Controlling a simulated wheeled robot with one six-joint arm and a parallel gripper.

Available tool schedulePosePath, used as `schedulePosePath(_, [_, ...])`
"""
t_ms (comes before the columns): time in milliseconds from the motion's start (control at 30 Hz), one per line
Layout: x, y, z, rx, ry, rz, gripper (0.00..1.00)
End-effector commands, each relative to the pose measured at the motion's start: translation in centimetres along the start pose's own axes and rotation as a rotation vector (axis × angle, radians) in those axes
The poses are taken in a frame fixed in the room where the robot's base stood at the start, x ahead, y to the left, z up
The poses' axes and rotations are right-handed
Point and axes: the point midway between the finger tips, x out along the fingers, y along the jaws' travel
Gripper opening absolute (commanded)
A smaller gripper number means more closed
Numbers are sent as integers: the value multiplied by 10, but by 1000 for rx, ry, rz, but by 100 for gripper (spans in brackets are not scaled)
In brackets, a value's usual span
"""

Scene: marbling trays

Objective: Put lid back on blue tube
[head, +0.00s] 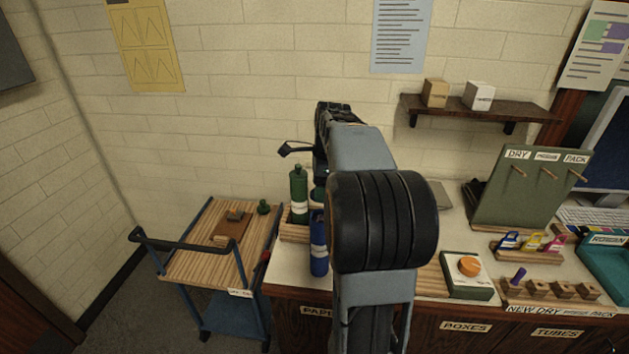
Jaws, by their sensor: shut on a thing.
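The blue tube (319,252), with a pale label band, stands upright near the front left of the counter. Its upper right side is partly covered by my arm. My gripper (321,168) is above the tube, mostly hidden behind my own arm. Its fingertips do not show clearly. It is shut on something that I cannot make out. I cannot identify the blue tube's lid, nor tell whether the tube's top is covered.
A green bottle (299,190) stands close behind the blue tube. A slatted cart (190,266) at left holds a dark green round piece (264,207). Right of my arm are a box with an orange knob (469,266), a peg board (522,200) and a wall shelf (470,107).

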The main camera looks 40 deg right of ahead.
Motion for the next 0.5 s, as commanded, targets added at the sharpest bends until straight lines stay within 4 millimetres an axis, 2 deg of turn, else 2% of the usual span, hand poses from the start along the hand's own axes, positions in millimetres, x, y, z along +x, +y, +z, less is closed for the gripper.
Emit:
schedulePosePath(267, [15,0,1,-7,0,1,39])
schedulePosePath(500, [35,0,-2,-6,0,1,39])
